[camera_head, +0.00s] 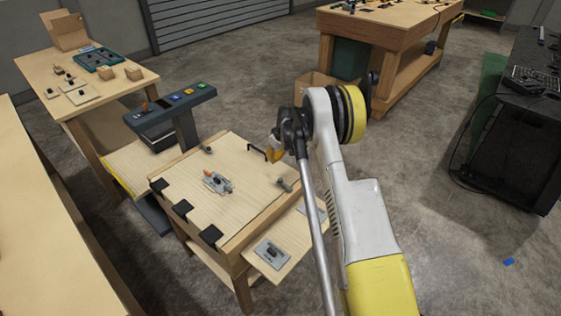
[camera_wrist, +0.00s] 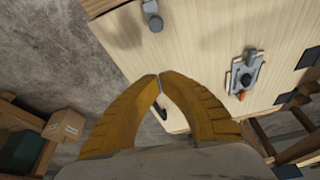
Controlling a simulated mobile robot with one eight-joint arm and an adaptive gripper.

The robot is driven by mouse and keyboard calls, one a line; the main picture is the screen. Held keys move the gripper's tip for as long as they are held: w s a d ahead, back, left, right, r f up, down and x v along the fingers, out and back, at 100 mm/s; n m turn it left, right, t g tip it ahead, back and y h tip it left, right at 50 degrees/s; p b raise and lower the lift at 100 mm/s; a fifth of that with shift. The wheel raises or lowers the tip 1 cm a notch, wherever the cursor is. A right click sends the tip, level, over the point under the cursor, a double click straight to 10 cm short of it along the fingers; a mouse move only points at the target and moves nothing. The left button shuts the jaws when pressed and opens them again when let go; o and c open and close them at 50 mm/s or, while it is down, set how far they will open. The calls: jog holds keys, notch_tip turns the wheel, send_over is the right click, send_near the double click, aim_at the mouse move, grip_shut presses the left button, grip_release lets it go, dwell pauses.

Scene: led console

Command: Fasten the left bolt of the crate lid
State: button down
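The crate lid (camera_head: 240,165) is a pale wooden panel, lying closed on its crate. One grey bolt (camera_head: 206,149) sits at its far left edge, and another grey bolt (camera_head: 284,185) at its right edge. That right bolt appears at the top of the wrist view (camera_wrist: 152,15); the left one does not show there. A black handle (camera_head: 258,151) lies between them, partly behind my fingers in the wrist view. My gripper (camera_wrist: 158,76) has yellow fingers with tips together and nothing visible between them. It hovers by the handle, right of the left bolt.
A grey latch with an orange part (camera_head: 217,183) is mid-lid. Black hinges (camera_head: 181,208) line the near left edge. A console with coloured buttons (camera_head: 172,105) stands behind left. A side shelf (camera_head: 285,250) holds a grey plate. A cardboard box (camera_wrist: 61,125) lies beyond the crate.

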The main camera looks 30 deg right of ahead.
aim_at(284, 184)
jog(key=b+x, duration=0.2)
jog(key=x, duration=0.5)
jog(key=shift+f, duration=0.25)
jog(key=s, duration=0.1)
jog(key=s+b, duration=0.1)
jog(key=s, duration=0.1)
jog(key=shift+s+d, duration=0.35)
jog(key=shift+d, duration=0.05)
jog(key=shift+s, duration=0.2)
jog(key=shift+s, duration=0.1)
